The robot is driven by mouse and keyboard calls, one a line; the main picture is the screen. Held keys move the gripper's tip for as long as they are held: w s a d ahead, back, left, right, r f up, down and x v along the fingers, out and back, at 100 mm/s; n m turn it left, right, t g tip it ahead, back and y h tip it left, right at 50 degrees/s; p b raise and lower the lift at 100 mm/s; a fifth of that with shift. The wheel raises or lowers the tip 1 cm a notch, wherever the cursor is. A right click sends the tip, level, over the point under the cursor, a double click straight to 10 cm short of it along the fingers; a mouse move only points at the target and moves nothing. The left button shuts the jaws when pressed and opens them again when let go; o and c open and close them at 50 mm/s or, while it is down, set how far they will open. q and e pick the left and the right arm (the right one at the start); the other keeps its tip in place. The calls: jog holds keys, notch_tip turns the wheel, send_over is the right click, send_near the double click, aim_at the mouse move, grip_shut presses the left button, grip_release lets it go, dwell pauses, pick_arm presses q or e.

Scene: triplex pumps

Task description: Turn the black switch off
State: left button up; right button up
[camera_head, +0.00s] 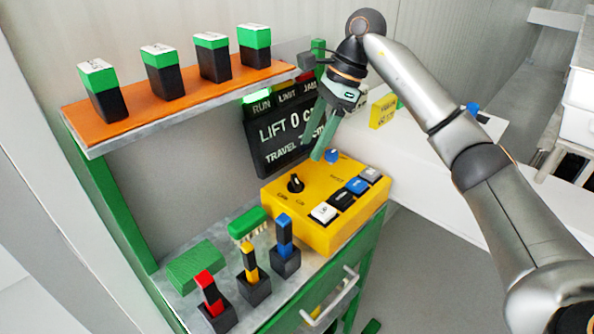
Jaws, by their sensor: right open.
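The black switch (295,183) is a round knob on the sloped top of the yellow control box (330,233), near its left end. A light mark shows on the knob, and small lettering beside it is too small to read. My right gripper (322,148) comes down from above, with its green fingers open and empty. It is above and to the right of the black switch and apart from it, near a blue knob (331,156) at the back of the box. My left gripper is not in view.
White, black and blue buttons (341,198) line the box's front right. A dark display panel (284,135) stands behind. An orange shelf (133,119) holds several green-and-black blocks. Red, yellow and blue-topped levers (249,258) and a green brush (248,222) occupy the bench left of the box.

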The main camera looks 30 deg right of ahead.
aim_at(296, 178)
jog(key=x, duration=0.8)
jog(key=shift+w+f, duration=0.1)
jog(key=shift+f, duration=0.1)
grip_shut()
